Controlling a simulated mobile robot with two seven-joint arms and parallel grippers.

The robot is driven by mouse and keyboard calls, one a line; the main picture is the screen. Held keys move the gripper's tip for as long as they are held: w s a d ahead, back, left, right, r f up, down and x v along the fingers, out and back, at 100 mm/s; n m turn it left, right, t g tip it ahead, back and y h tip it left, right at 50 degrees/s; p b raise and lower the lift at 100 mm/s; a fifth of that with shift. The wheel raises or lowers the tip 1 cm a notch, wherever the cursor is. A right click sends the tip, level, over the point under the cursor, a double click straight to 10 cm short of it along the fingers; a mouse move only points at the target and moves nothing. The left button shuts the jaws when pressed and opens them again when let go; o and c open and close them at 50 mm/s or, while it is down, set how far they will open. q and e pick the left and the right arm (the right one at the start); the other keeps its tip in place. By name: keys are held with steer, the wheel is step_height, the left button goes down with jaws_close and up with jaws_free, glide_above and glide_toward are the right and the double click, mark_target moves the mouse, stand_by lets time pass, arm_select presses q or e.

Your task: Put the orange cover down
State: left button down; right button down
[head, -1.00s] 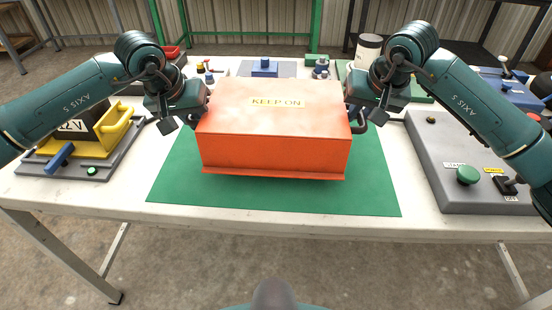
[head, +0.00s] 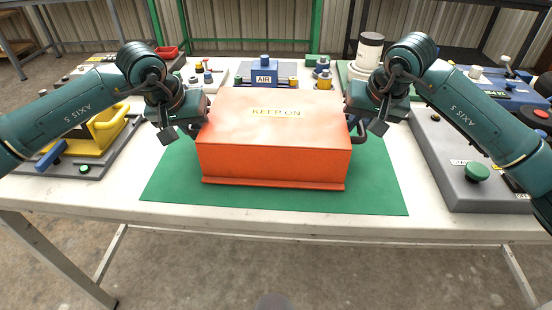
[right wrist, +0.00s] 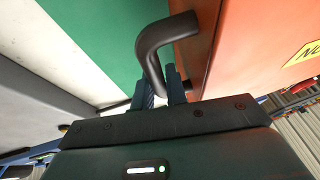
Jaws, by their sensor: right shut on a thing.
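The orange cover (head: 272,155), a box with a yellow "KEEP ON" label on top, is level over the green mat (head: 375,195). I cannot tell whether its bottom edge touches the mat. My right gripper (head: 359,125) is shut on the dark bent handle on the cover's right side; in the right wrist view the fingers (right wrist: 160,88) close around this handle (right wrist: 152,50). My left gripper (head: 193,128) is at the cover's left side, where its fingers and the handle are mostly hidden. Whatever is under the cover is hidden.
A blue block marked "AIR" (head: 264,73) and small yellow-topped parts stand close behind the cover. A grey panel with a green button (head: 477,172) is on the right, a yellow device (head: 108,125) on the left. The mat's front strip is clear.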

arm_select(q)
steer(key=shift+f+b, duration=0.5)
steer(key=shift+f, duration=0.15)
arm_select(e)
steer(key=shift+f, duration=0.65)
arm_select(q)
steer(key=c, duration=1.4)
jaws_free()
arm_select(e)
steer(key=c, duration=1.4)
jaws_free()
arm_select(q)
steer(key=shift+r, duration=0.15)
arm_select(e)
steer(key=shift+r, duration=0.1)
steer(key=shift+s+r, duration=0.1)
steer(key=shift+r, duration=0.1)
arm_select(q)
steer(key=v, duration=0.8)
arm_select(e)
steer(key=v, duration=1.1)
steer(key=shift+s+r, duration=0.15)
steer(key=shift+r, duration=0.1)
arm_select(q)
steer(key=shift+a, duration=0.1)
